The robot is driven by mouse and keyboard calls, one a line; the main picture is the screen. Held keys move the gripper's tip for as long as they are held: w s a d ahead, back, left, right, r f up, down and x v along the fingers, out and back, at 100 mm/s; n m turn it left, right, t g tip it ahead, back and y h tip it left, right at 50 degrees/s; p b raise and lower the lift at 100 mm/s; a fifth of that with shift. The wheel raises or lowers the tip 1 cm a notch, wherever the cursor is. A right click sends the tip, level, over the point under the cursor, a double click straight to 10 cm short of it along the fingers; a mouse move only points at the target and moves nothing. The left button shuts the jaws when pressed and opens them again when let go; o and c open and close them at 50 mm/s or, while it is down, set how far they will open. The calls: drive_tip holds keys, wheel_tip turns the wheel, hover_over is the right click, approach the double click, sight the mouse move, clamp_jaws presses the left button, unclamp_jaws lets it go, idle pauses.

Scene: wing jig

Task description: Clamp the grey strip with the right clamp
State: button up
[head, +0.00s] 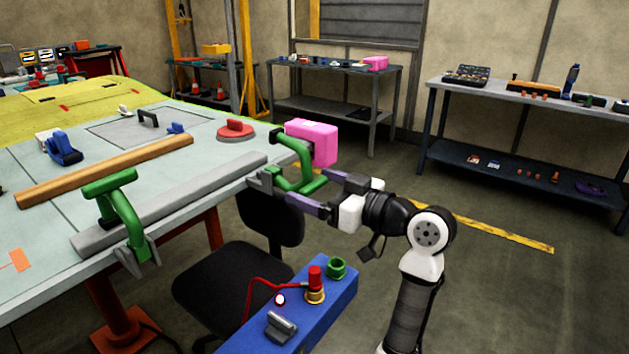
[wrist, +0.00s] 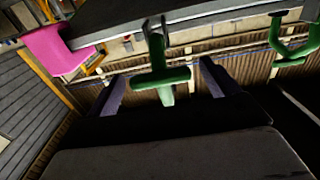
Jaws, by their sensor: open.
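The grey strip (head: 175,203) lies along the near edge of the table in the head view. The green right clamp (head: 305,155) is at the table edge by the strip's right end, its upper arm raised above the table. The right clamp (wrist: 157,60) is central in the wrist view. My gripper (head: 308,191) is open at the clamp's lower green handle; in the wrist view my gripper (wrist: 163,80) has one finger on each side of it, with gaps showing. A green left clamp (head: 125,215) stands over the strip's left part.
A pink box (head: 317,133) is behind the right clamp. A wooden bar (head: 105,170), a red round piece (head: 236,130) and a blue tool (head: 63,148) lie on the table (head: 50,255). A black chair (head: 225,290) and a blue bench (head: 335,298) are below the edge.

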drive_tip(key=shift+w+a, duration=0.3)
drive_tip(key=shift+a, duration=0.1)
